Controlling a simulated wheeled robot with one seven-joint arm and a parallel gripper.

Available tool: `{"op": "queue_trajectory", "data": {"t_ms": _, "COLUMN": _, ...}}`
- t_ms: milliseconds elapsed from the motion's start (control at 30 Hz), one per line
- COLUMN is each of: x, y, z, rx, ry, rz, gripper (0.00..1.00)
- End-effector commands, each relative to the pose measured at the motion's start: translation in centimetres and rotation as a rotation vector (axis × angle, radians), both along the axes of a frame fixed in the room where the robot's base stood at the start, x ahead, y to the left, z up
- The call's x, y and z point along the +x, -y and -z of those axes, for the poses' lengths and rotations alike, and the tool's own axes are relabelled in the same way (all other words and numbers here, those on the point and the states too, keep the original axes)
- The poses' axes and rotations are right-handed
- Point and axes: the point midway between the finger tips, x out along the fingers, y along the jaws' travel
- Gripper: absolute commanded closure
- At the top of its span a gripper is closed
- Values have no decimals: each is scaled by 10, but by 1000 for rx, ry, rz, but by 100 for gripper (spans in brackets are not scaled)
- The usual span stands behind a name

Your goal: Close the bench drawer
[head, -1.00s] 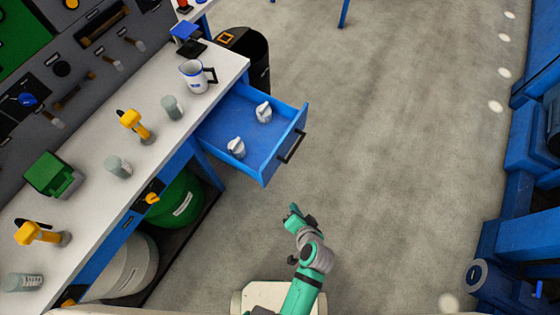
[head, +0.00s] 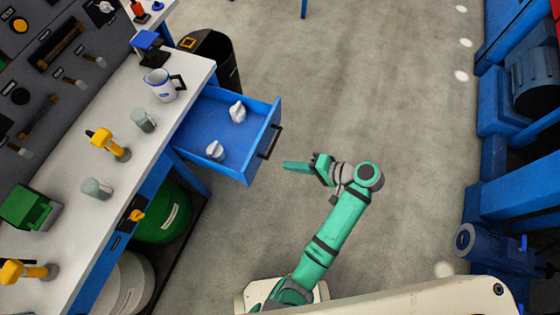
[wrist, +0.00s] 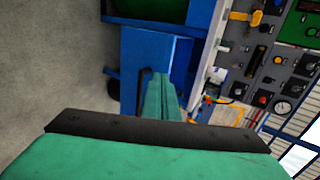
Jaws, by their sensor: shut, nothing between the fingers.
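The blue bench drawer (head: 245,170) is pulled out from the white-topped bench (head: 90,215). Its dark handle (head: 269,141) is on the front panel, and two small grey-white objects (head: 238,111) lie inside. My green gripper (head: 285,166) is shut and empty. It is a short way to the right of the drawer front in the head view, apart from it. In the wrist view the shut fingers (wrist: 160,88) point toward the blue drawer front (wrist: 144,50). The dark handle (wrist: 144,84) shows just left of the fingers there.
A white jug (head: 162,85), yellow tools (head: 108,143) and grey-green cylinders (head: 143,120) stand on the bench. A black barrel (head: 214,62) is beyond the drawer and a green drum (head: 162,215) under the bench. Open floor (head: 380,100) lies right; blue machinery (head: 495,130) lines the far right.

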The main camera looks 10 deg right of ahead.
Motion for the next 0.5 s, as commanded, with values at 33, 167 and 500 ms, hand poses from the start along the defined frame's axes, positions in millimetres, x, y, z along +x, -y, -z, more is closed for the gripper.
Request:
{"op": "queue_trajectory", "data": {"t_ms": 33, "x": 3, "y": -6, "z": 4, "rx": 1, "ry": -1, "rz": -3, "gripper": 100}}
{"op": "queue_trajectory", "data": {"t_ms": 167, "x": 12, "y": -24, "z": 16, "rx": 1, "ry": -3, "rz": -3, "gripper": 100}}
{"op": "queue_trajectory", "data": {"t_ms": 500, "x": 39, "y": -70, "z": 47, "rx": -1, "ry": -2, "rz": -2, "gripper": 100}}
